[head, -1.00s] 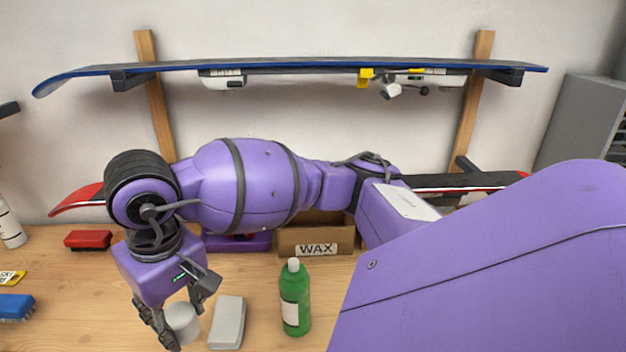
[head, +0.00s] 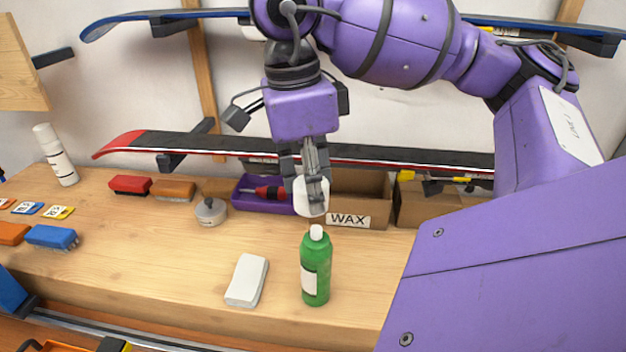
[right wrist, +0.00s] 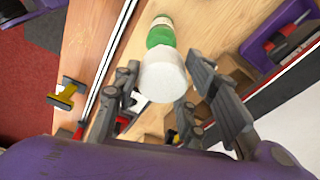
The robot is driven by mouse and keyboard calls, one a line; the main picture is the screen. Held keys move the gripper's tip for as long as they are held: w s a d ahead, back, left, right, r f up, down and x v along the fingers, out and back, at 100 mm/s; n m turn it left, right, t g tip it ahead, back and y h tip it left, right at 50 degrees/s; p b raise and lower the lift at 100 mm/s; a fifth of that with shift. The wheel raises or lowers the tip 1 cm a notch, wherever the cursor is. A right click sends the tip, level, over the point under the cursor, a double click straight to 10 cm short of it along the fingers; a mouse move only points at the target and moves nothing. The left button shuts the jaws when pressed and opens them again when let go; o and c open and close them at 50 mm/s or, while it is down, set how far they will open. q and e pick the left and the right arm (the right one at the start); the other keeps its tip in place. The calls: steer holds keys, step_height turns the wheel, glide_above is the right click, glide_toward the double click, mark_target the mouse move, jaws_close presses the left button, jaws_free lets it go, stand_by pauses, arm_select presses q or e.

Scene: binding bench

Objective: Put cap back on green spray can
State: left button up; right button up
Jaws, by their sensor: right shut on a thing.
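The green spray can (head: 316,275) stands upright on the bench, with a white top and a pale label. My right gripper (head: 309,203) is shut on a white cap (head: 312,196) and holds it in the air above the can, a little to the left of its top in the head view. In the right wrist view the cap (right wrist: 163,78) sits between the fingers and covers part of the green can (right wrist: 160,33). The cap and the can's top look apart in the head view. My left gripper is not in view.
A white block (head: 247,280) lies left of the can. Behind stand a WAX box (head: 349,221), a purple tray (head: 262,205) and a grey round tin (head: 210,212). A red-edged ski (head: 225,145) hangs on the rack behind.

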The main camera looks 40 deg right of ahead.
mark_target(318, 229)
steer(key=shift+s+d+r+m, duration=0.3)
steer(key=shift+m, duration=0.5)
steer(key=shift+f, duration=0.15)
step_height(318, 229, down, 2)
steer(key=shift+f+b, duration=0.15)
steer(key=shift+b, duration=0.35)
steer(key=shift+f, duration=0.6)
steer(key=shift+f+b, duration=0.35)
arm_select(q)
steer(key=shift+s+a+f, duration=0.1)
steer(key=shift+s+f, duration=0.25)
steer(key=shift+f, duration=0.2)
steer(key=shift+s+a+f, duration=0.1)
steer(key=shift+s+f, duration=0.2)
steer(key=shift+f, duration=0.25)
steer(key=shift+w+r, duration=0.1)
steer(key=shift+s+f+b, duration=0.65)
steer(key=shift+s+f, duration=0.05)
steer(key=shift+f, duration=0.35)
arm_select(e)
steer(key=shift+f, duration=1.5)
